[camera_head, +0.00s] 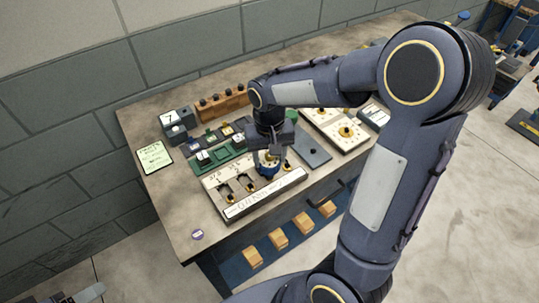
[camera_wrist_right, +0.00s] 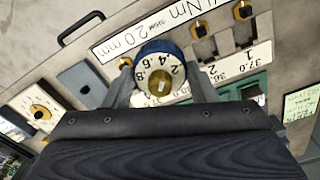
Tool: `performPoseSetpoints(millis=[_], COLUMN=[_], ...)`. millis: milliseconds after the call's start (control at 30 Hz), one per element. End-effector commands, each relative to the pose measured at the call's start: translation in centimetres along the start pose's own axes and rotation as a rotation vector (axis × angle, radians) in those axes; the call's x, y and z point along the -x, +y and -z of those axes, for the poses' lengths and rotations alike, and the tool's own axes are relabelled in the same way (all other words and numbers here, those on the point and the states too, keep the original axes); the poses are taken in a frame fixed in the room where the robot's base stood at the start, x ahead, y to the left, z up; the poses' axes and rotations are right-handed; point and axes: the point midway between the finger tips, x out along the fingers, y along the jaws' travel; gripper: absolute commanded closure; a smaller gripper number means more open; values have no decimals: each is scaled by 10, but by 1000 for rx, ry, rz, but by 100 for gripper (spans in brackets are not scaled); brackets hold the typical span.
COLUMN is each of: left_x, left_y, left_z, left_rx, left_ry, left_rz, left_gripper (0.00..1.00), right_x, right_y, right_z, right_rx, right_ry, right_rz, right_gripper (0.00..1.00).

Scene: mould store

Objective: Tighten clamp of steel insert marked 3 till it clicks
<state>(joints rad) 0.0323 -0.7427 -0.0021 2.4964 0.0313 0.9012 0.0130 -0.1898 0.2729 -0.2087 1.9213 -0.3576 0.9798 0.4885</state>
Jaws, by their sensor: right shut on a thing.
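My right gripper (camera_head: 268,160) is shut on a round torque tool with a blue rim (camera_head: 268,171) and a white numbered dial. The dial (camera_wrist_right: 160,82) faces the right wrist view, between the two fingers. The tool stands over the cream clamp board (camera_head: 240,205), in line with its row of clamps. Clamps with dark knobs labelled 1 (camera_wrist_right: 242,11) and 2 (camera_wrist_right: 200,31) show beside it. The place after 2 is covered by the tool, so the insert marked 3 and its clamp are hidden. I cannot tell whether the tool is seated. My left gripper is not visible.
Behind the board lie a green tray (camera_head: 218,158), a wooden block with knobs (camera_head: 222,104) and grey boxes (camera_head: 176,122). A grey plate (camera_head: 312,150) and a dial panel (camera_head: 346,133) lie to the right. A green note (camera_head: 154,157) is at the left. The table's front left corner is mostly clear.

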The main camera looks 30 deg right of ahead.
Motion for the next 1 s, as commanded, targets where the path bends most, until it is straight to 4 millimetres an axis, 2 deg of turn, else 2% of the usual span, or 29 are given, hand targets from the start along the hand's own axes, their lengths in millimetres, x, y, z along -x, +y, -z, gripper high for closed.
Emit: performPoseSetpoints(millis=[100,367,567,833,1000], left_x=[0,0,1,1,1], left_y=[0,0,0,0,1], left_z=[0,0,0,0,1], left_rx=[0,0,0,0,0], left_ry=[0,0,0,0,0], left_rz=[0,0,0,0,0], left_gripper=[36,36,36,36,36], right_x=[0,0,0,0,-1], right_y=[0,0,0,0,0], right_z=[0,0,0,0,0], right_rx=[-92,-105,-263,-286,-409], right_ry=[1,0,0,0,0], right_rz=[0,0,0,0,0], right_gripper=[76,76,76,76,76])
